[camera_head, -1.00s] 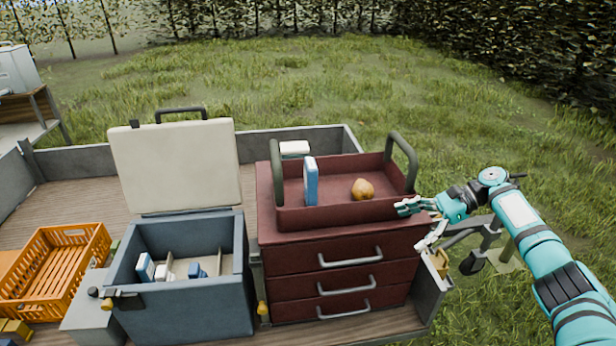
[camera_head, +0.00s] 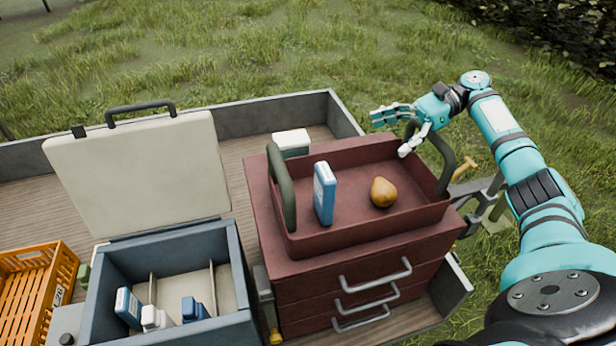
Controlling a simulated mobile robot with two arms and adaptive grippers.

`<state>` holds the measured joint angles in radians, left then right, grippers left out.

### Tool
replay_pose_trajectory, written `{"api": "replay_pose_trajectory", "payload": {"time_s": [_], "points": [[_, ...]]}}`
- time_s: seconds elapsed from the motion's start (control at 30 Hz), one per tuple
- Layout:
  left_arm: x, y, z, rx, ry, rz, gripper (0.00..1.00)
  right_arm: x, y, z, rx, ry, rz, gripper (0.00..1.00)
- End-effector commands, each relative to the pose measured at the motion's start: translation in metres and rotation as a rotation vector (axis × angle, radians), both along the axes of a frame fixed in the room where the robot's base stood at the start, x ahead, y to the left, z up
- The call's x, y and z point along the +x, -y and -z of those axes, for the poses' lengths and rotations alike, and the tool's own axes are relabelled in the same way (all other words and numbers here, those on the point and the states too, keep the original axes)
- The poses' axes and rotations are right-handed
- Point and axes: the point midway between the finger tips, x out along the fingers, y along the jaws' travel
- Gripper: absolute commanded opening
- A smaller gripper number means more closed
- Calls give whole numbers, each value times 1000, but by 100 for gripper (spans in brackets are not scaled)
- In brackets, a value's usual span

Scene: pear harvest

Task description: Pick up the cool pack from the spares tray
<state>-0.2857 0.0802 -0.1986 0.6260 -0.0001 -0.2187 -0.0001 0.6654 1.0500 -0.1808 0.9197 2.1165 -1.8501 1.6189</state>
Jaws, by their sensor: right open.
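The spares tray (camera_head: 345,238) is a dark red open tray with two dark upright handles, on top of a red drawer chest. A blue and white cool pack (camera_head: 324,194) stands upright in its left half. A brown-yellow pear (camera_head: 383,192) lies to the right of the pack. My right gripper (camera_head: 388,132) is open and empty, above the tray's far right corner, behind the pear and apart from the pack. My left gripper is not in view.
An open blue cool box (camera_head: 240,290) with a raised cream lid (camera_head: 145,175) stands at the left, holding several small packs. An orange crate (camera_head: 38,295) is at far left. A white-topped box (camera_head: 291,142) stands behind the tray. The tray's right handle (camera_head: 440,165) is close to my right arm.

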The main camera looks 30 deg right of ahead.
Motion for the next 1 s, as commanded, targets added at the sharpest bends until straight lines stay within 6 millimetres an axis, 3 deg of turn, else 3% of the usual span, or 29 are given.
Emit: {"api": "replay_pose_trajectory", "payload": {"time_s": [0.17, 0.4, 0.53, 0.67, 0.83, 1.0], "points": [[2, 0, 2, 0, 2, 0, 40, 3, -16, 9, -3, -3, -3, 99], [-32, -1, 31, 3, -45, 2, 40, 13, -63, 34, -3, 1, -5, 99], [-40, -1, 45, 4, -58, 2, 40, 19, -87, 44, -2, 0, -4, 99], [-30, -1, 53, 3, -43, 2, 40, 23, -103, 48, -1, 1, -2, 99], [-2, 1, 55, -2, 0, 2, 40, 25, -111, 49, -1, -1, -1, 99], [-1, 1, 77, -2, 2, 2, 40, 24, -127, 61, -2, 1, -3, 99]]}}
